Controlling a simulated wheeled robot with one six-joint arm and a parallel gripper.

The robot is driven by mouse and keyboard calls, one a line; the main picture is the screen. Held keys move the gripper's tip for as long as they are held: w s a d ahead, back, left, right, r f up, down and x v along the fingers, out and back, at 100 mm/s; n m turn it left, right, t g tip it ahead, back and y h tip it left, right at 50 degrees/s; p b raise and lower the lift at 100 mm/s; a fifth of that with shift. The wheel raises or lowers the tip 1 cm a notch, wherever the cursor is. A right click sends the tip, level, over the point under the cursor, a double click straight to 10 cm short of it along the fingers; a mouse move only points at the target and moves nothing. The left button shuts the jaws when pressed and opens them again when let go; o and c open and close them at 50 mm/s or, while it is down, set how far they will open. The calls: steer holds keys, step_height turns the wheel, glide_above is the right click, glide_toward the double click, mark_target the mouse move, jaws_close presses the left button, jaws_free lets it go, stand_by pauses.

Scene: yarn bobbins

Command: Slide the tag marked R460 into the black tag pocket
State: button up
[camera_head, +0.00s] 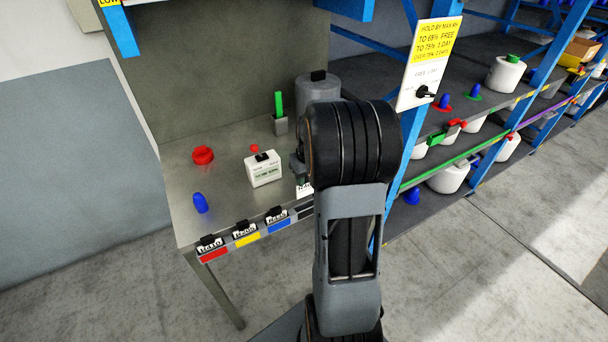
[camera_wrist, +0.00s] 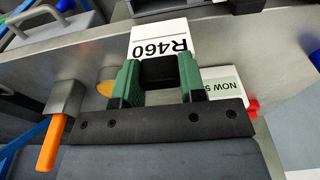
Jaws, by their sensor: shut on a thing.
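The white tag marked R460 (camera_wrist: 160,42) is held by its black tab between the green fingers of my gripper (camera_wrist: 160,75); its lettering is upside down in the wrist view. In the head view the tag (camera_head: 304,190) shows just above the table's front edge, below my gripper (camera_head: 298,165), which my arm partly hides. The black tag pocket (camera_head: 305,210) is at the right end of the row on that edge, partly hidden by my arm. The tag appears above it; I cannot tell whether they touch.
Red (camera_head: 214,255), yellow (camera_head: 247,240) and blue (camera_head: 279,227) pockets holding tags line the front edge. A white box (camera_head: 263,171), blue peg (camera_head: 200,203), red knob (camera_head: 203,155), and grey holder (camera_head: 281,126) stand on the table. A shelf post (camera_head: 410,140) rises at right.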

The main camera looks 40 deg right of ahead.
mark_target(307, 183)
steer(key=shift+s+a, duration=0.1)
steer(key=shift+f, duration=0.2)
steer(key=shift+f+b, duration=1.65)
steer(key=shift+f, duration=0.1)
